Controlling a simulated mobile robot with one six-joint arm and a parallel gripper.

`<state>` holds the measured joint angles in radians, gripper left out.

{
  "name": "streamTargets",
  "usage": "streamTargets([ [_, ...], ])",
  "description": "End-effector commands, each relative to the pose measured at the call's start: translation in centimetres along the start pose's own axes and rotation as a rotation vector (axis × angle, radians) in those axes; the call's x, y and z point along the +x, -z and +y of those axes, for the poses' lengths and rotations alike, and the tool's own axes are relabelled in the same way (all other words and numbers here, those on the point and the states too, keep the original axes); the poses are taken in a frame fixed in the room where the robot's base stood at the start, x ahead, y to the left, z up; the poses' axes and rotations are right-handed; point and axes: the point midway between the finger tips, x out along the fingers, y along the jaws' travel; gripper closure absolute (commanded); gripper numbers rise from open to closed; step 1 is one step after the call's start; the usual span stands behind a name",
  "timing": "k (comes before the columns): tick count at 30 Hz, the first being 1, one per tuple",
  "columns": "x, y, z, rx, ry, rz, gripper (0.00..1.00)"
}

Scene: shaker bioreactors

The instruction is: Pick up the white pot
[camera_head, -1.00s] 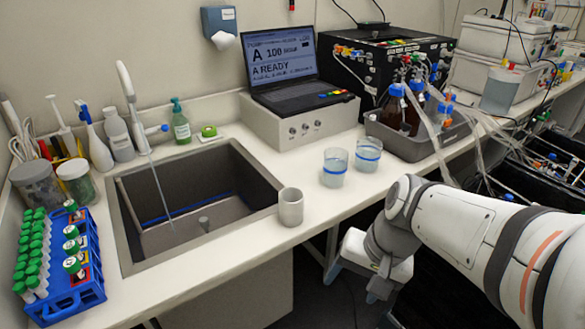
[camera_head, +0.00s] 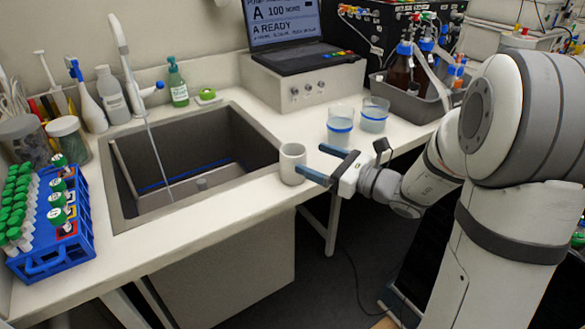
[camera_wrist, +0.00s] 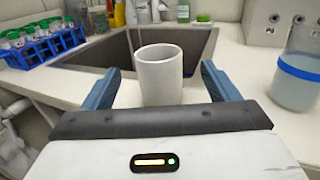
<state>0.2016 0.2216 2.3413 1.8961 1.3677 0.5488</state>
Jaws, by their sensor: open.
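The white pot (camera_head: 292,164) stands upright on the counter just right of the sink, near the counter's front edge. It also shows in the wrist view (camera_wrist: 159,75), between the two blue fingers. My gripper (camera_head: 322,164) is open and level, reaching the pot from the right in the head view. In the wrist view my gripper (camera_wrist: 160,88) has one finger on each side of the pot, with a visible gap on both sides. No contact with the pot shows.
Two clear beakers with blue bands (camera_head: 340,125) (camera_head: 374,115) stand behind my gripper. The sink (camera_head: 190,165) opens left of the pot. A blue tube rack (camera_head: 65,225) is at the far left. The laptop (camera_head: 290,40) sits on a white box behind.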

Motion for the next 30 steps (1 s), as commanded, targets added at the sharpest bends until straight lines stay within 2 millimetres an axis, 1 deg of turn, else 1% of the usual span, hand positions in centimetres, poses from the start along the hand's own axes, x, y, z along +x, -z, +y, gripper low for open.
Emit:
streamTargets([
  [1,0.7,-0.1,0.1,-0.001,-0.003,-0.001,0.19],
  [7,2.8,-0.1,0.2,-0.003,-0.005,0.001,0.19],
  [12,5.5,-0.1,0.3,-0.003,-0.005,0.002,0.19],
  [15,6.4,-0.2,0.3,-0.004,-0.003,0.002,0.19],
  [23,6.7,-0.2,0.2,-0.004,0.000,0.002,0.19],
  [26,6.7,-0.2,0.2,-0.004,0.000,0.002,0.25],
  [30,6.7,-0.2,0.2,-0.004,0.000,0.002,0.37],
])
